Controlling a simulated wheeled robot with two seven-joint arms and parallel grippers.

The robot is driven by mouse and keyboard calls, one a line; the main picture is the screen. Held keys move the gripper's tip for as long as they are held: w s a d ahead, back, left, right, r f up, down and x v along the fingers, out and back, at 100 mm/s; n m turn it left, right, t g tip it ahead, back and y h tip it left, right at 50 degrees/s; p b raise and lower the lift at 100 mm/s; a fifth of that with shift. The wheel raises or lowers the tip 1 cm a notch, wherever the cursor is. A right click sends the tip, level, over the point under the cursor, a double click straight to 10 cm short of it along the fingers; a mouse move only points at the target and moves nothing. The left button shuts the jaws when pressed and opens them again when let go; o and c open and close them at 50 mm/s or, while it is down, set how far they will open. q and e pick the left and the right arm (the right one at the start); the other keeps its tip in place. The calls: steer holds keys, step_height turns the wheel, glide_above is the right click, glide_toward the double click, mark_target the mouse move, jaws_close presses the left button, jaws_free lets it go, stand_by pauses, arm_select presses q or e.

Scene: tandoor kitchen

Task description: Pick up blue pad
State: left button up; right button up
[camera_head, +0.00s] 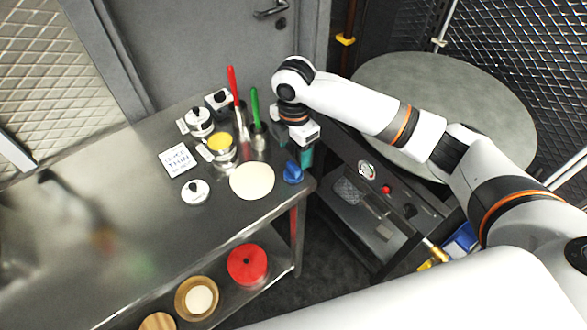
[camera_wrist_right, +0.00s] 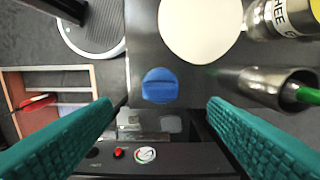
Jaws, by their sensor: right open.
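The blue pad (camera_head: 293,172) is a small round piece with a raised ridge across it. It sits at the right corner of the steel table, next to a pale flatbread disc (camera_head: 252,181). The pad also shows in the right wrist view (camera_wrist_right: 160,86), ahead of and between the fingers. My right gripper (camera_head: 304,158) is just behind and to the right of the pad in the head view, pointing down near the table edge. Its teal fingers (camera_wrist_right: 165,112) are wide apart with nothing between them, and they do not touch the pad. My left gripper is not in view.
Metal cups hold a green-handled tool (camera_head: 255,108) and a red-handled tool (camera_head: 233,88) close to the right gripper. A yellow-topped jar (camera_head: 219,143) and a white sign (camera_head: 180,160) stand farther left. A dark unit with a red button (camera_head: 386,189) is beside the table.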

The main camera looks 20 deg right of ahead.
mark_target(294, 166)
steer(key=shift+f, duration=0.9)
step_height(294, 166, down, 5)
steer(key=shift+r+p, duration=0.1)
steer(key=shift+p, duration=0.95)
steer(key=shift+a+f, duration=0.1)
steer(key=shift+f, duration=0.2)
steer(key=c, duration=1.1)
